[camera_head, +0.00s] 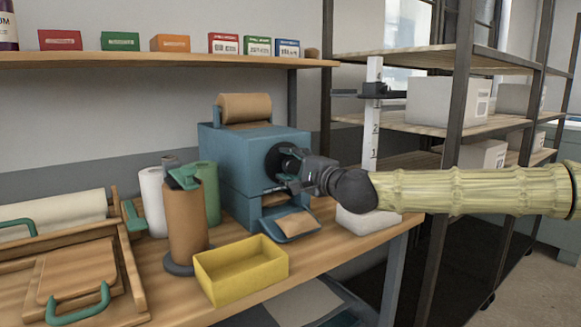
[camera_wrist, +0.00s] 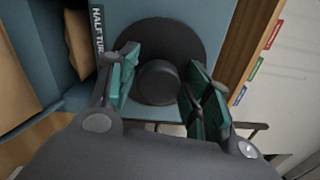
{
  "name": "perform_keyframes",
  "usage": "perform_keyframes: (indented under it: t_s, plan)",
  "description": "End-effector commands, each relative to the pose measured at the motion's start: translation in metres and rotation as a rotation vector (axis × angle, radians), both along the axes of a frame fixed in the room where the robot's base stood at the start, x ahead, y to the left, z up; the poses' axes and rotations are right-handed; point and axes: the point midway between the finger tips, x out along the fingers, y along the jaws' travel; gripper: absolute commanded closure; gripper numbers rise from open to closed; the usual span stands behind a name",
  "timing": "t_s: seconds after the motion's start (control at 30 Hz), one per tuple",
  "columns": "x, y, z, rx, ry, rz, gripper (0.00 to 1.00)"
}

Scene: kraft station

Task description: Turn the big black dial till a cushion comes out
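The blue machine (camera_head: 228,165) stands on the bench with a kraft roll (camera_head: 245,107) on top. Its big black dial (camera_head: 277,158) is on the front, partly hidden by my gripper (camera_head: 297,170). In the wrist view the dial's round disc (camera_wrist: 172,35) has a knob (camera_wrist: 158,82) at its middle. My gripper's green-padded fingers (camera_wrist: 162,82) stand on either side of the knob, close to it; whether they touch it is unclear. A brown paper cushion (camera_head: 295,223) lies in the outlet below the dial; brown paper (camera_wrist: 80,42) also shows in the wrist view.
A yellow bin (camera_head: 240,280) stands in front of the outlet. A brown roll on a stand (camera_head: 187,225) and other rolls are at its left. A wooden board with a green handle (camera_head: 75,275) lies further left. A metal shelf (camera_head: 440,125) stands right, near my arm.

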Motion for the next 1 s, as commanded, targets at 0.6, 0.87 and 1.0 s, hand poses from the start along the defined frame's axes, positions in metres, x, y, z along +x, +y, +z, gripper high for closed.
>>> perform_keyframes:
  t_s: [0.6, 0.87, 1.0]
  plan:
    - [-0.024, -0.016, 0.000, -0.001, -0.001, 0.003, 0.42]
    - [-0.061, -0.043, 0.000, 0.000, 0.001, 0.002, 0.42]
    - [-0.078, -0.056, -0.001, 0.000, 0.001, 0.002, 0.42]
